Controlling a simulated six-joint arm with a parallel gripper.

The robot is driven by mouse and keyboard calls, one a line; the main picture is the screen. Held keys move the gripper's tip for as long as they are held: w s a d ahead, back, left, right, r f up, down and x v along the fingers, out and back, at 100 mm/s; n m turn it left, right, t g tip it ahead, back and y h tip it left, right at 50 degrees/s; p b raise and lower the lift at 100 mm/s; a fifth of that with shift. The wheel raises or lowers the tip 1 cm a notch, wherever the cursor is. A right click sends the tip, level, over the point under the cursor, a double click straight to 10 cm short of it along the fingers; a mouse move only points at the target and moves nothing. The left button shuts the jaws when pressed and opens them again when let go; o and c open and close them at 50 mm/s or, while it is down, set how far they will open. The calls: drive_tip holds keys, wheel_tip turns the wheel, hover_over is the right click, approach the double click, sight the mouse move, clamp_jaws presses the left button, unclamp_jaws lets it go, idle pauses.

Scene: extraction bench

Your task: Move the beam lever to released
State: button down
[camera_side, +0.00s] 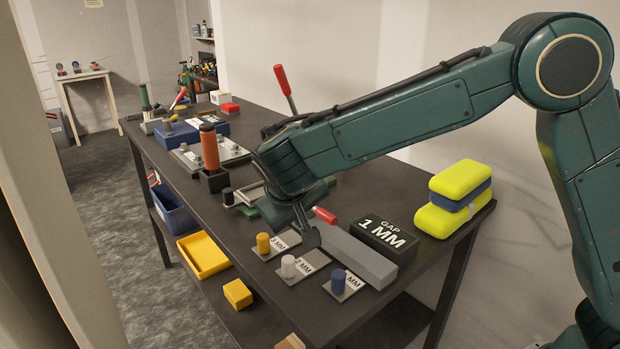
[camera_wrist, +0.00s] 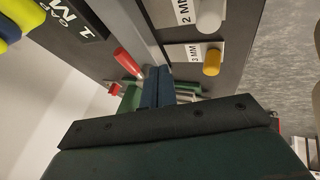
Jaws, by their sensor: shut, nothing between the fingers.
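A lever with a red handle (camera_side: 325,214) is beside the grey beam (camera_side: 352,254), and I take it as the beam lever. In the wrist view the red handle (camera_wrist: 128,62) lies tilted just left of my fingertips, its lower end close to them. The lever's pivot is partly hidden by my gripper.
Gauge pieces with yellow (camera_side: 263,243), white (camera_side: 288,266) and blue (camera_side: 338,281) knobs stand in front. A black gap block (camera_side: 384,236) is behind the beam. Another red-handled lever (camera_side: 285,86) stands upright farther back.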

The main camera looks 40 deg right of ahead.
sight(327, 215)
drive_tip(key=shift+w+d+f, duration=0.1)
drive_tip(key=shift+d+f, duration=0.15)
drive_tip(key=shift+d, duration=0.45)
drive_tip(key=shift+d+f, duration=0.25)
drive_tip(key=shift+d, duration=0.5)
drive_tip(key=shift+w+d+f, duration=0.1)
drive_tip(key=shift+d+f, duration=0.15)
drive_tip(key=shift+d, duration=0.45)
drive_tip(key=shift+s+d+n+t, duration=0.3)
drive_tip(key=shift+d+n, duration=0.1)
drive_tip(key=shift+n, duration=0.1)
drive_tip(key=shift+s+d+n+t+y, duration=0.15)
drive_tip(key=shift+d+n+t+y, duration=0.25)
drive_tip(key=shift+d+n+y, duration=0.45)
drive_tip(key=d+n, duration=0.1)
drive_tip(key=n, duration=0.1)
drive_tip(key=d+n+y, duration=0.1)
drive_tip(key=n, duration=0.1)
drive_tip(key=shift+d+t, duration=0.15)
drive_tip(key=shift+t, duration=0.25)
drive_tip(key=d+n+y, duration=0.2)
drive_tip(key=n, duration=0.1)
drive_tip(key=shift+w+d, duration=0.15)
drive_tip(key=shift+w, duration=0.15)
drive_tip(key=n+y, duration=0.1)
drive_tip(key=w+d+n+y, duration=0.1)
drive_tip(key=n, duration=0.1)
drive_tip(key=shift+d, duration=0.25)
drive_tip(key=shift+w+d, duration=0.25)
drive_tip(key=shift+w, duration=0.05)
